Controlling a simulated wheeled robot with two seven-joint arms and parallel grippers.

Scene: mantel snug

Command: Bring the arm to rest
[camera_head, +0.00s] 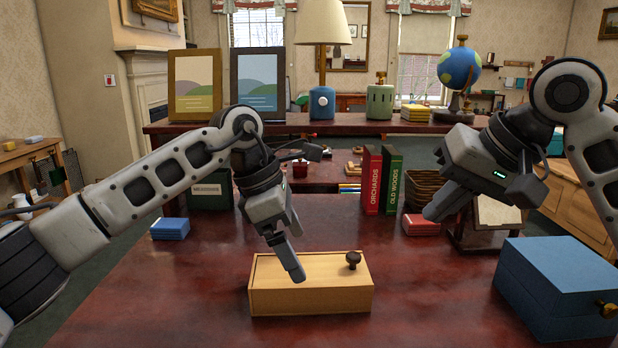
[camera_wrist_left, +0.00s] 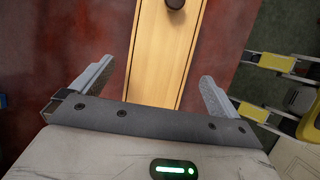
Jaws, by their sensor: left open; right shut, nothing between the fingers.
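My left arm reaches in from the left, and its left gripper (camera_head: 289,262) points down over a pale wooden box (camera_head: 335,301) on the red-brown desk. In the left wrist view the left gripper (camera_wrist_left: 156,74) has its two fingers spread wide with nothing between them. The box (camera_wrist_left: 155,60) shows beyond and between the fingers; I cannot tell whether they touch it. My right arm comes in from the right; its right gripper (camera_head: 436,209) is shut and empty, raised above the desk near a red block (camera_head: 421,225).
A dark knob (camera_head: 352,260) stands on the wooden box's lid. A blue box (camera_head: 560,284) sits at the front right, a blue block (camera_head: 170,228) at the left. Red (camera_head: 371,180) and green (camera_head: 391,182) books stand behind. The front-left desk (camera_head: 160,300) is clear.

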